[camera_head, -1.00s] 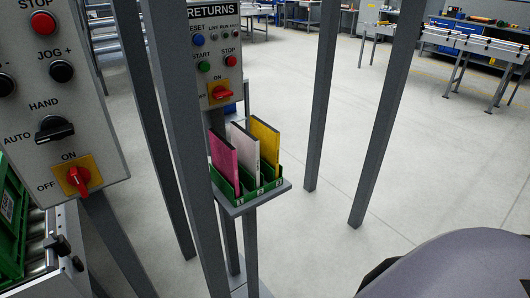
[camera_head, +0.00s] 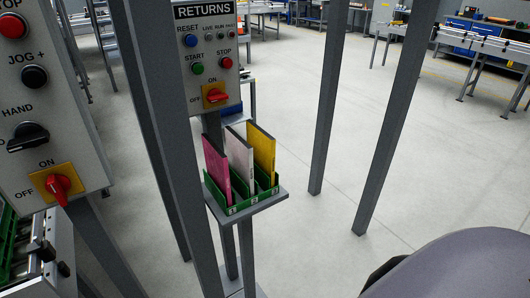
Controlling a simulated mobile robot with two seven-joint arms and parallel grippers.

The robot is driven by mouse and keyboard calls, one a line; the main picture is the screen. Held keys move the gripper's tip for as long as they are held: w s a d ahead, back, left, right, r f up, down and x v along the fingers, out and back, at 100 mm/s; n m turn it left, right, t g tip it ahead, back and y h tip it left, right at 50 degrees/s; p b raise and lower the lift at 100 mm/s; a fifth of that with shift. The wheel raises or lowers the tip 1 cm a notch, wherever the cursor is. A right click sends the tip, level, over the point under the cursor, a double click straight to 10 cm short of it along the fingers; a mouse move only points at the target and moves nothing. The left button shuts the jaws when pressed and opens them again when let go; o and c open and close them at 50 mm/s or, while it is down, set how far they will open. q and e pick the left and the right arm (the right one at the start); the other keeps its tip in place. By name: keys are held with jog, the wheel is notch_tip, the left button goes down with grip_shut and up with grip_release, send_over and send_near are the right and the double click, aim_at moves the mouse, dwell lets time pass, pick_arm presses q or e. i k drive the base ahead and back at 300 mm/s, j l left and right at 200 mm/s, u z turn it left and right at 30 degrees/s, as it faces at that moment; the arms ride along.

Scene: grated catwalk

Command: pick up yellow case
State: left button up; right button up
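The yellow case (camera_head: 263,152) stands upright in the right slot of a small green rack (camera_head: 232,207). A white case (camera_head: 240,158) stands in the middle slot and a pink case (camera_head: 216,169) in the left slot. The rack sits on a grey shelf (camera_head: 263,206) on a post below the returns panel. The white case covers part of the yellow case's left side. Neither of my grippers shows. A rounded grey part of my own body fills the lower right corner.
The returns panel (camera_head: 208,55) with buttons and a red switch is behind and above the rack. Grey upright posts (camera_head: 172,130) stand left of the rack, and more posts (camera_head: 395,125) stand to its right. A larger control panel (camera_head: 48,110) is at the left edge. Open floor lies right.

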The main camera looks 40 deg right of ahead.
aim_at(263, 144)
jog(key=l+u, duration=0.15)
jog(key=l, duration=0.65)
jog(key=l+u, duration=0.1)
jog(key=l, duration=0.65)
jog(key=l+u, duration=0.15)
jog(key=l, duration=0.65)
jog(key=l+u, duration=0.1)
jog(key=l, duration=0.7)
jog(key=k+l+u, duration=0.15)
jog(key=l, duration=0.6)
